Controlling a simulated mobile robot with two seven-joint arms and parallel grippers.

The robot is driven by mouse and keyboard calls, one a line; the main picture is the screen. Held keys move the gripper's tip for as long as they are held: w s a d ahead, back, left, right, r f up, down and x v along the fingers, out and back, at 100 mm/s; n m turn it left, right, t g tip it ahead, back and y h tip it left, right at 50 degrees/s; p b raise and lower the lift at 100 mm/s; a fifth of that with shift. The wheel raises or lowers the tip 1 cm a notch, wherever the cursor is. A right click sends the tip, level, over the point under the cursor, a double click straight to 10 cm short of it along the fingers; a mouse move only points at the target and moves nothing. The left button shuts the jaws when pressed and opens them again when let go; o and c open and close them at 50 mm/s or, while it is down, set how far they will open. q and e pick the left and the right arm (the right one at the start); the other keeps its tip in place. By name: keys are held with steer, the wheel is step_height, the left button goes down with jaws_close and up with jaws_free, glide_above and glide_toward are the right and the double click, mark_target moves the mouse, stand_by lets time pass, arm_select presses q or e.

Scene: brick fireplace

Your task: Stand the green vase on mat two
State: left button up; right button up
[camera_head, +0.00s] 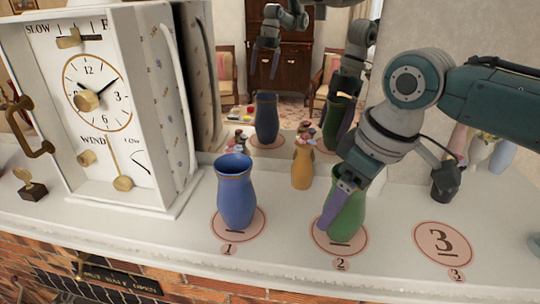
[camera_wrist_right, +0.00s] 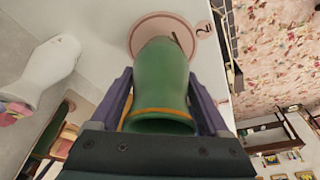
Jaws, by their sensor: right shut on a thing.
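The green vase (camera_head: 347,224) is upright over mat two (camera_head: 340,264), the round pink mat in the middle of the row. Its base lies within the mat's outline; the frames do not clearly show whether it touches. My right gripper (camera_head: 341,203) is shut on the green vase, with purple fingers on both sides of its body. In the right wrist view, the green vase (camera_wrist_right: 162,85) sits between the fingers (camera_wrist_right: 161,95), its rim toward the camera, and mat two (camera_wrist_right: 139,40) lies beyond its base. My left gripper is not directly in view.
A blue vase (camera_head: 236,192) stands on mat one (camera_head: 228,238) to the left. Mat three (camera_head: 443,244) is empty to the right. A yellow vase (camera_head: 302,165) with flowers stands behind, near the mirror. A large white clock (camera_head: 100,100) stands at left. The mantel's front edge is close.

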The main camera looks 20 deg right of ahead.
steer(key=shift+f, duration=0.15)
steer(key=o, duration=1.4)
steer(key=shift+r, duration=0.25)
steer(key=b+v, duration=0.1)
steer(key=v, duration=1)
steer(key=shift+w+r+b, duration=0.1)
steer(key=shift+b, duration=0.3)
steer(key=shift+r, duration=0.4)
